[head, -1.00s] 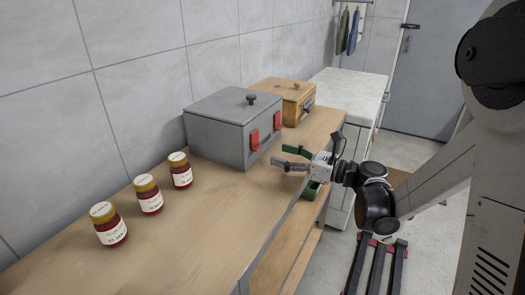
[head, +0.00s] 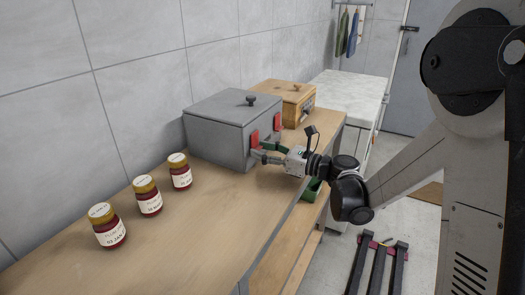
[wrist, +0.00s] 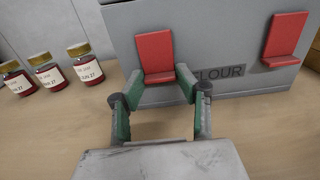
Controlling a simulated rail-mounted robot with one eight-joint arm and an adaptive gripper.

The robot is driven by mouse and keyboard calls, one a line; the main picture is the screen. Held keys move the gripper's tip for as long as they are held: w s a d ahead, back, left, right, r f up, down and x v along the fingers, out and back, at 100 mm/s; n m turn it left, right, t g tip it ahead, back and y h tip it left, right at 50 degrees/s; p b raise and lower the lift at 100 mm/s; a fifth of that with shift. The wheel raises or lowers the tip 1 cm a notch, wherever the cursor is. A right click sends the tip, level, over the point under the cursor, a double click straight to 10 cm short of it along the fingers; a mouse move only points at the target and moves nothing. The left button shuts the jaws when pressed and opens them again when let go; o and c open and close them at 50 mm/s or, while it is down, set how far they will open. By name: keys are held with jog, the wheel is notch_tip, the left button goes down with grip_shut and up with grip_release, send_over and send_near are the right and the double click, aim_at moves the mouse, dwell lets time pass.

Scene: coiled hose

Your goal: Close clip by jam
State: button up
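A grey lidded box (head: 226,125) with FLOUR on its front carries two red clips. The clip nearer the jam (head: 254,138) is the left one in the wrist view (wrist: 155,52); its lower lip sticks out toward me. The other clip (head: 277,121) is to its right in the wrist view (wrist: 286,35). My gripper (wrist: 158,86) is open and empty, its green-padded fingers on either side of the near clip's lower lip. In the head view my gripper (head: 262,153) is close to the box front. I cannot tell whether the fingers touch the clip.
Three jam jars (head: 148,195) stand in a row on the wooden bench (head: 200,235), left of the box. A wooden box (head: 286,97) stands behind the grey one. A green container (head: 312,189) shows below the bench edge. The bench front is clear.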

jog(key=c, duration=0.5)
jog(key=shift+r, duration=0.1)
jog(key=shift+c, duration=0.3)
